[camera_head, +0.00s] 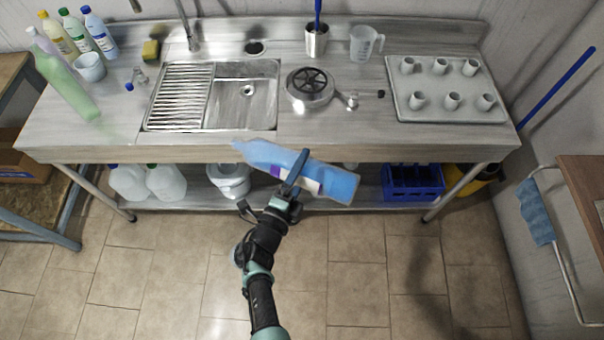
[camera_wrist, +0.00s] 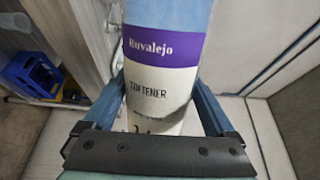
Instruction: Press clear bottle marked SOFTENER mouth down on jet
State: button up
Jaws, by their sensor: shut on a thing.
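The clear bottle with blue contents (camera_head: 335,184) lies nearly level in the air in front of the counter's front edge, its narrow neck to the left and its base to the right. My gripper (camera_head: 293,172) is shut around its middle. A round metal rinser with a black spoked top (camera_head: 310,82), apparently the jet, is set on the counter right of the sink, apart from the bottle.
The sink (camera_head: 245,95) with a ribbed drainer is left of the rinser. A tray of small cups (camera_head: 446,90) is on the right. A blue crate (camera_head: 412,183) and white jugs (camera_head: 165,183) are on the lower shelf.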

jog(key=m+b, duration=0.2)
jog(key=m, duration=0.1)
jog(key=w+m+b, duration=0.1)
jog(key=m, duration=0.1)
jog(key=shift+w+f, duration=0.1)
jog(key=shift+f, duration=0.15)
jog(key=m+b, duration=0.1)
jog(key=m, duration=0.2)
jog(key=shift+w+r+b, duration=0.1)
jog(key=shift+w+b, duration=0.25)
jog(key=shift+b, duration=0.05)
jog(key=shift+w+r+m, duration=0.1)
jog(key=shift+r+m, duration=0.1)
jog(key=shift+m, duration=0.4)
jog(key=m+b, duration=0.1)
jog(key=m, duration=0.1)
jog(key=m+b, duration=0.1)
jog(key=b, duration=0.1)
jog(key=shift+f+m, duration=0.35)
jog(key=shift+m, duration=0.05)
jog(key=m+b, duration=0.2)
jog(key=m, duration=0.1)
jog(key=shift+m, duration=0.3)
jog(key=shift+r+m, duration=0.4)
jog(key=shift+m, duration=0.4)
jog(key=shift+b, duration=0.3)
